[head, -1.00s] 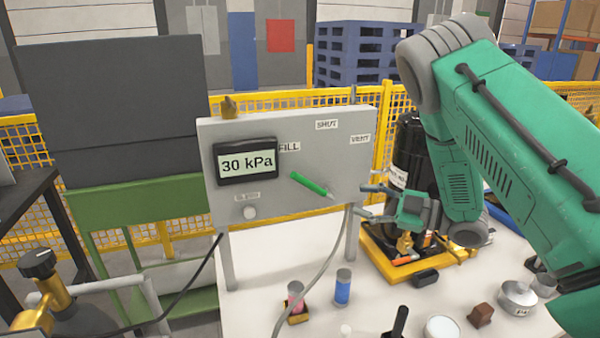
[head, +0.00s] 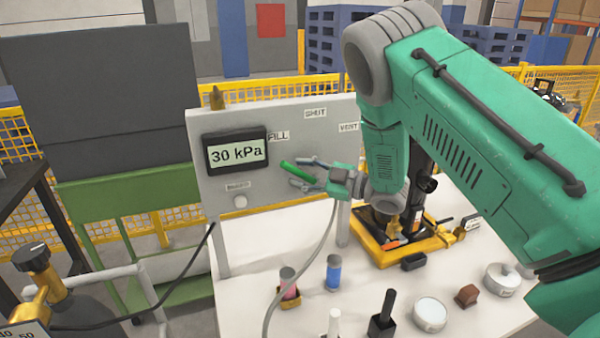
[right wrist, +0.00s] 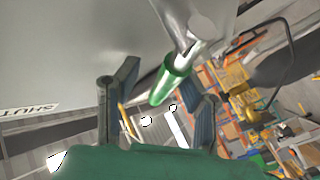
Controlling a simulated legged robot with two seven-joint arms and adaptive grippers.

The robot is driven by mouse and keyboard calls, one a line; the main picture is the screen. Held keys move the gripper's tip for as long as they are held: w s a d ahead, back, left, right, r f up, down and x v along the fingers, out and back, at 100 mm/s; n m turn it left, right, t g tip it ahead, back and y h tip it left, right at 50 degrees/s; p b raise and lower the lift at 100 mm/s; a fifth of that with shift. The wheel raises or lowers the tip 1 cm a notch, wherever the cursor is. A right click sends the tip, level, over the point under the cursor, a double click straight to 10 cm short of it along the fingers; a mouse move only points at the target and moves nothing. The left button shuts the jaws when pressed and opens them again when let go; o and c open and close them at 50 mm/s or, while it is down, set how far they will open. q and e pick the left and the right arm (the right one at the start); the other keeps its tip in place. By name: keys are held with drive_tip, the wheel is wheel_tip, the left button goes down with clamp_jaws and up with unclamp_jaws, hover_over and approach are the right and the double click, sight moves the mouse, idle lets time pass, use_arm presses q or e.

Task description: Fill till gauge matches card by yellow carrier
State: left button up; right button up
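The grey panel (head: 262,112) carries a display (head: 236,152) that reads 30 kPa. The green lever handle (head: 291,166) slants up to the left, its tip below the FILL label (head: 278,136). My right gripper (head: 298,172) is open at the handle. In the right wrist view, the green handle (right wrist: 170,84) lies between the spread fingers (right wrist: 163,103); contact cannot be told. The yellow carrier (head: 367,246) stands right of the panel, partly behind my right arm. A small white card (head: 472,222) shows by it, its writing unreadable. My left gripper is not in view.
A grey hose (head: 322,250) hangs before the panel. A pink tube (head: 288,284), a blue tube (head: 333,272), a black-handled tool (head: 384,315) and a round white dish (head: 430,314) stand in front. A brass valve with black knob (head: 32,258) is at left.

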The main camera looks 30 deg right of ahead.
drive_tip(key=shift+a+r, duration=0.15)
drive_tip(key=shift+a, duration=0.4)
drive_tip(key=shift+c, duration=0.5)
drive_tip(key=shift+a, duration=0.2)
clamp_jaws()
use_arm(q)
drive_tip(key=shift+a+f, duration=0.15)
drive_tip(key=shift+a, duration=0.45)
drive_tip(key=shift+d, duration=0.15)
use_arm(e)
drive_tip(key=shift+d, duration=0.2)
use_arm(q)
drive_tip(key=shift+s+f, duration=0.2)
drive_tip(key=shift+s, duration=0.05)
